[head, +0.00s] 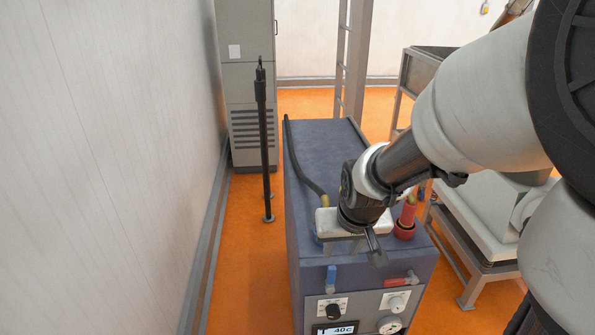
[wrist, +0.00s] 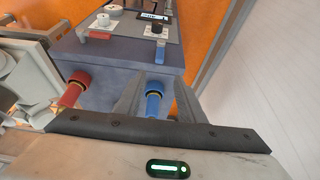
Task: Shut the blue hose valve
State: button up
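The blue valve lever (head: 331,275) is on the front of the dark blue machine (head: 312,165), standing upright in the head view; it is small in the wrist view (wrist: 160,43). A blue hose fitting (wrist: 153,100) stands on the machine top and shows in the wrist view between my gripper's fingers. My gripper (head: 356,250) points down over the machine's front top edge, above and right of the blue lever. Its two fingers (wrist: 158,82) are apart, with nothing visibly held. My gripper body hides most of the blue fitting in the head view.
A red lever (head: 400,281) lies crosswise right of the blue one, above a white knob. A red hose fitting (head: 407,217) stands right of my gripper. A black hose (head: 302,165) runs along the machine top. A black pole (head: 263,150) stands left.

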aim_at(333, 268)
jog(key=b+x, duration=0.7)
jog(key=x, duration=0.8)
jog(key=shift+w+f, duration=0.1)
jog(key=shift+f, duration=0.15)
grip_shut()
